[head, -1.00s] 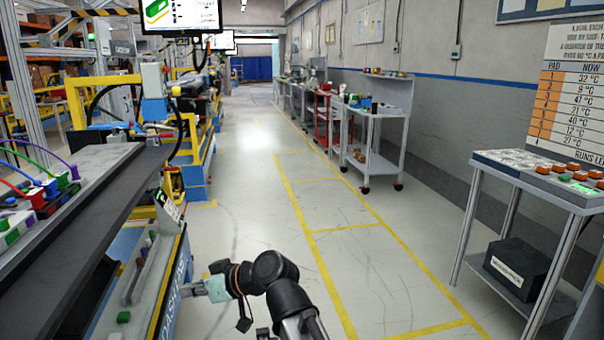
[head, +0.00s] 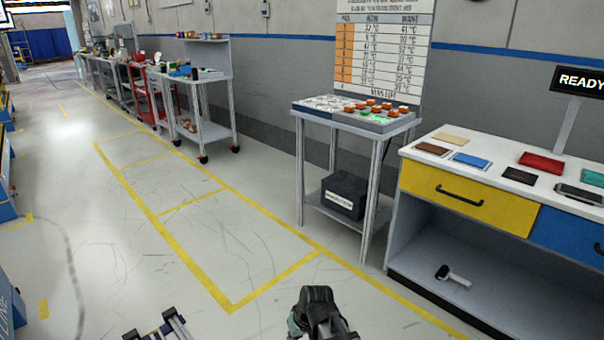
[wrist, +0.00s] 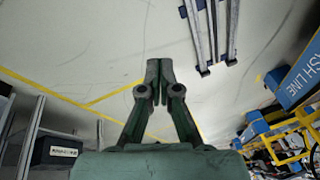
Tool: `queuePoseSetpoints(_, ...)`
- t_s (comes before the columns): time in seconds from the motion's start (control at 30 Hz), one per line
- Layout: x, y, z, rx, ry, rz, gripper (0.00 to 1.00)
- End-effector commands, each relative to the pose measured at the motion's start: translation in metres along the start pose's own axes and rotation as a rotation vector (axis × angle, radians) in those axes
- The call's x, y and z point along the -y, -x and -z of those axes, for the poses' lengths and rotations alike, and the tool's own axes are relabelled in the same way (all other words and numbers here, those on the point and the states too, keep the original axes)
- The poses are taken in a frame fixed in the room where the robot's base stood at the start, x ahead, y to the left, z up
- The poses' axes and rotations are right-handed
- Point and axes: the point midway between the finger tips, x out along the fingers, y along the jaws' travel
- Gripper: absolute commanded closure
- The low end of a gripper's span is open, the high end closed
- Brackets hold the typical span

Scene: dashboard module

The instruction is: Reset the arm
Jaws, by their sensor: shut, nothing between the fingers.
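My arm (head: 318,312) shows at the bottom centre of the head view, folded in low over the floor and clear of the furniture. In the wrist view my gripper (wrist: 158,72) has its two fingers together with nothing between them, above bare floor. In the head view the gripper's fingers are hidden or out of frame.
A table with a button panel (head: 365,117) stands right of centre, a black box (head: 345,194) on its lower shelf. Right of it is a workbench with a yellow drawer (head: 462,194). A shelved cart (head: 203,130) stands farther back. Yellow-lined floor (head: 215,240) is open.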

Motion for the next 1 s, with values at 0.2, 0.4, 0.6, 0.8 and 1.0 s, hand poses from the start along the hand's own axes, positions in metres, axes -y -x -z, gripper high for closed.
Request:
queuePoseSetpoints(0.2, -0.097, -0.010, -0.076, 0.097, -0.215, -0.137, 1.00)
queuePoseSetpoints(0.4, -0.151, -0.012, -0.133, 0.163, -0.358, -0.226, 1.00)
queuePoseSetpoints(0.6, -0.163, -0.029, -0.178, 0.245, -0.416, -0.248, 1.00)
queuePoseSetpoints(0.8, -0.152, -0.057, -0.223, 0.351, -0.428, -0.224, 1.00)
queuePoseSetpoints(1.0, -0.134, -0.089, -0.291, 0.501, -0.446, -0.190, 1.00)
